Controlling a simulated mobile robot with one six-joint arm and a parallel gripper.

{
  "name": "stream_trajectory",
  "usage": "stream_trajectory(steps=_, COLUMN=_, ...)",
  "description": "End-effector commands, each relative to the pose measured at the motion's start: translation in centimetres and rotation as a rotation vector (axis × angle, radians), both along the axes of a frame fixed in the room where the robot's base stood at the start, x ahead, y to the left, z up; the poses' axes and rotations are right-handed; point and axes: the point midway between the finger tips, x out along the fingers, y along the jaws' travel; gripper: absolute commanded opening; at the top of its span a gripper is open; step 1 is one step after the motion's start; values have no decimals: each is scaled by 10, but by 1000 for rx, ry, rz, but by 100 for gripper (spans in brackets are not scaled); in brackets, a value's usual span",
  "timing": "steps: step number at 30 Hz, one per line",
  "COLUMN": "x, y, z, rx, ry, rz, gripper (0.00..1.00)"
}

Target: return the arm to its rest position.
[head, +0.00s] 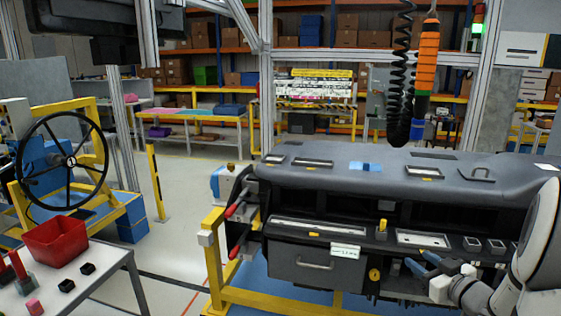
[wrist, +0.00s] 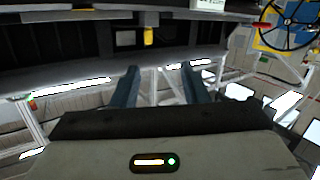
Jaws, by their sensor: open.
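My gripper (head: 423,264) is at the lower right in the head view, close in front of the dashboard module (head: 330,172). Its two blue-grey fingers also show in the wrist view (wrist: 160,82), spread apart with nothing between them. My white arm comes in from the right edge of the head view. The dark grey module stands on a yellow frame, with a drawer-like panel (head: 312,266) on its front. In the wrist view the module's dark underside spans the top, tilted.
A table (head: 95,290) at the lower left holds a red bin (head: 56,238) and small parts. A black steering wheel (head: 62,161) stands behind it. An orange tool (head: 428,60) hangs above the module. Floor between table and module is clear.

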Motion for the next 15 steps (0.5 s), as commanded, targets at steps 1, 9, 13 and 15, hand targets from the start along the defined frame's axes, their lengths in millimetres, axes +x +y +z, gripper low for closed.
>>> stream_trajectory(steps=1, x=4, y=2, z=3, rx=-23, ry=12, rz=-22, gripper=40)
stream_trajectory(steps=9, x=13, y=9, z=15, rx=-155, ry=151, rz=-227, gripper=40)
stream_trajectory(steps=13, x=1, y=20, z=21, rx=-203, ry=271, rz=-355, gripper=40)
stream_trajectory(steps=15, x=-10, y=29, z=22, rx=-213, ry=348, rz=-412, gripper=40)
